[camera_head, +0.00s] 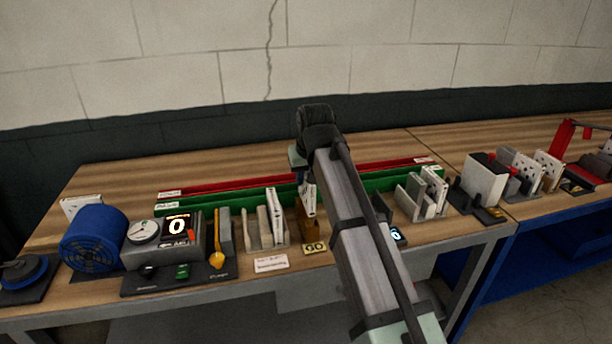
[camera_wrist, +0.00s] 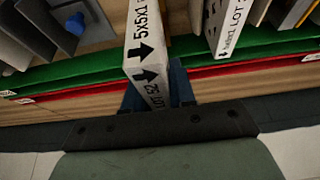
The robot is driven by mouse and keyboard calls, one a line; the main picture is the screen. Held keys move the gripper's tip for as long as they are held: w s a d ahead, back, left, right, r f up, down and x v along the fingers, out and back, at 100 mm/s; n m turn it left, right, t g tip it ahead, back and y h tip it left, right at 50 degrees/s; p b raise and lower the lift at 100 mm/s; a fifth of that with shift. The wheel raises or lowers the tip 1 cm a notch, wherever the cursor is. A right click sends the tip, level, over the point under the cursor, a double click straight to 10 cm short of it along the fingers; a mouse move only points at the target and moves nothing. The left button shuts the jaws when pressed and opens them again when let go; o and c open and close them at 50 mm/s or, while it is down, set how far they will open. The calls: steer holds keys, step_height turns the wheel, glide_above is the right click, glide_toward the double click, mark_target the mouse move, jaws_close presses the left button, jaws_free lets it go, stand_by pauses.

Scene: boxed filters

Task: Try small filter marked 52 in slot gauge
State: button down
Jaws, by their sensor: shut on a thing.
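A small white filter with black printing, including "5x5x1" and arrows, fills the middle of the wrist view (camera_wrist: 145,65). My gripper (camera_wrist: 157,90) is shut on it, with a blue finger on each side. In the head view the filter (camera_head: 308,200) stands upright at the brown slot gauge (camera_head: 306,232), which has a "GO" plate (camera_head: 313,248) in front. I cannot tell whether its lower edge is inside the slot or just above. My gripper (camera_head: 302,175) is partly hidden behind my arm there. The mark 52 is not clearly readable.
A rack (camera_head: 262,240) with white filters stands left of the gauge. Another rack (camera_head: 412,205) stands to the right. Long green (camera_head: 235,205) and red (camera_head: 225,184) strips run behind.

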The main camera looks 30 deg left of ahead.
steer(key=shift+f, duration=3.95)
stand_by(3.4)
steer(key=shift+r, duration=0.25)
